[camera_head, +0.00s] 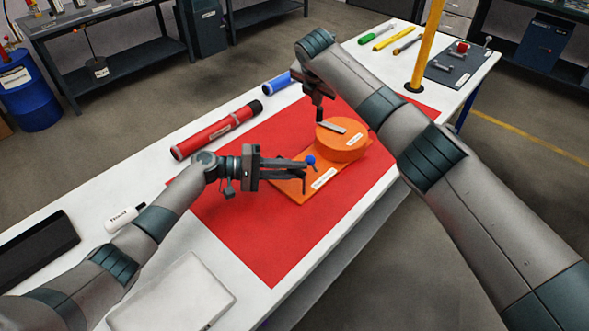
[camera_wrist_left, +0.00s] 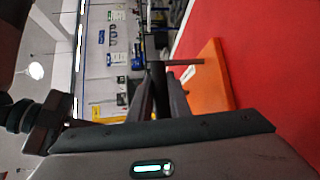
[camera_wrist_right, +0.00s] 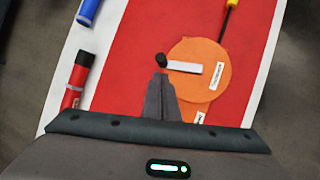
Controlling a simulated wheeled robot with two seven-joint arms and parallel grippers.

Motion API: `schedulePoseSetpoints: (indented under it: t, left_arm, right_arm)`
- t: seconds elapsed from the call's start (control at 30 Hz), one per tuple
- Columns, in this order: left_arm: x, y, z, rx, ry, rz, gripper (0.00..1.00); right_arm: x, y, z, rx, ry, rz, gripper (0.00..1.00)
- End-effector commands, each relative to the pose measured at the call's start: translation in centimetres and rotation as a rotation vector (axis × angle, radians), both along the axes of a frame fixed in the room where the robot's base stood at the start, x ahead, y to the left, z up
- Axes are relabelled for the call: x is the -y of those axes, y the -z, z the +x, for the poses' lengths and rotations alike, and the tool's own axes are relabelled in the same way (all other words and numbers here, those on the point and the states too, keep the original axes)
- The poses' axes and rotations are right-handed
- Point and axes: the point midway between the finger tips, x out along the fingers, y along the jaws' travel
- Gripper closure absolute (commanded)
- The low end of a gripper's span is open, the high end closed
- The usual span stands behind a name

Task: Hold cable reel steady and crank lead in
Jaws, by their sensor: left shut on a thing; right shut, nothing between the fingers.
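The orange cable reel (camera_head: 340,141) stands on an orange base plate (camera_head: 290,190) on a red mat. A pale crank arm (camera_head: 331,126) lies across its top, with a black knob at its end; the knob (camera_wrist_right: 161,60) also shows in the right wrist view.
A red tube (camera_head: 215,132) and a blue tube (camera_head: 277,83) lie along the table's far left edge. A yellow pole (camera_head: 427,45) stands beyond the reel. A grey tool mat (camera_head: 456,65) lies at the far end. The near red mat (camera_head: 268,250) is clear.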

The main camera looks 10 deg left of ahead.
Motion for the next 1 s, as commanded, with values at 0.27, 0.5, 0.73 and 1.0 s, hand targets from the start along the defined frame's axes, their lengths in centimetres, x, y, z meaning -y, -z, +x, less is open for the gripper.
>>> schedulePoseSetpoints:
  t: [0.27,0.5,0.73,1.0]
  left_arm:
    - [0.0,0.2,-0.1,-0.003,0.001,0.002,1.0]
    - [0.0,0.2,-0.1,-0.003,0.001,0.002,1.0]
    - [0.0,0.2,-0.1,-0.003,0.001,0.002,1.0]
    - [0.0,0.2,-0.1,-0.003,0.001,0.002,1.0]
  right_arm:
    - [0.0,2.0,-0.1,-0.003,0.001,-0.001,1.0]
    - [0.0,4.8,-0.1,-0.002,0.0,0.0,1.0]
    - [0.0,7.3,-0.1,-0.003,0.001,-0.001,1.0]
    - [0.0,8.7,0.0,0.0,0.0,-0.001,1.0]
